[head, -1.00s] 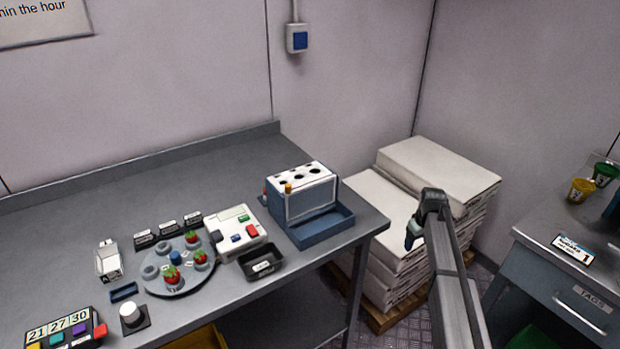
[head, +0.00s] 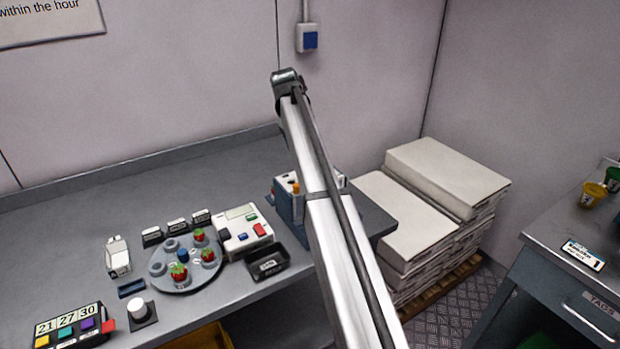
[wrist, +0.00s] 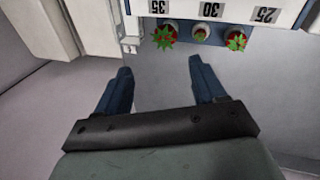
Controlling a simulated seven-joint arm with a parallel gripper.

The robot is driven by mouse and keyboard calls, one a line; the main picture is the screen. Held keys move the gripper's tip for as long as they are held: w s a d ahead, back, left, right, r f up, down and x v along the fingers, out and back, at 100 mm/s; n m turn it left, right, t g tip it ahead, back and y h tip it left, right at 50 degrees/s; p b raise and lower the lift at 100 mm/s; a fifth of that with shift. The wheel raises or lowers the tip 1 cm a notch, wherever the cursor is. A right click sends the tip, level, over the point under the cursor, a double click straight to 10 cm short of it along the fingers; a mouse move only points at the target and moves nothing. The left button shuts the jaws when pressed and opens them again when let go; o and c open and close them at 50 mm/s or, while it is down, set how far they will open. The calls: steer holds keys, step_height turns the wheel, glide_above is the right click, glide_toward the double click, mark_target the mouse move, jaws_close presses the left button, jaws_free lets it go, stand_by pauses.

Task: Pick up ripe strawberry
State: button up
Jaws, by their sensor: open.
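In the head view, red strawberries with green leaves sit on a round grey tray (head: 178,286): a front one (head: 179,272), a right one (head: 208,255) and a back one (head: 199,235). In the wrist view my gripper (wrist: 160,68) is open, with two blue fingers apart and nothing between them. Beyond the fingertips, a red berry with a green leaf star (wrist: 165,37) is at the left and another (wrist: 236,40) at the right, with a smaller berry (wrist: 200,35) between them. My gripper is not visible in the head view.
A white panel (wrist: 182,8) marked 35, 30 and 25 is above the berries in the wrist view. In the head view, a white device (head: 240,228) and a black bin (head: 266,264) stand right of the tray. My arm partly hides a blue box (head: 284,205).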

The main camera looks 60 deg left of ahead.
steer(key=x, duration=0.9)
steer(key=s+x, duration=0.1)
steer(key=x, duration=0.3)
steer(key=shift+d+f, duration=0.1)
steer(key=shift+f, duration=0.2)
steer(key=shift+c, duration=0.5)
steer(key=c, duration=0.5)
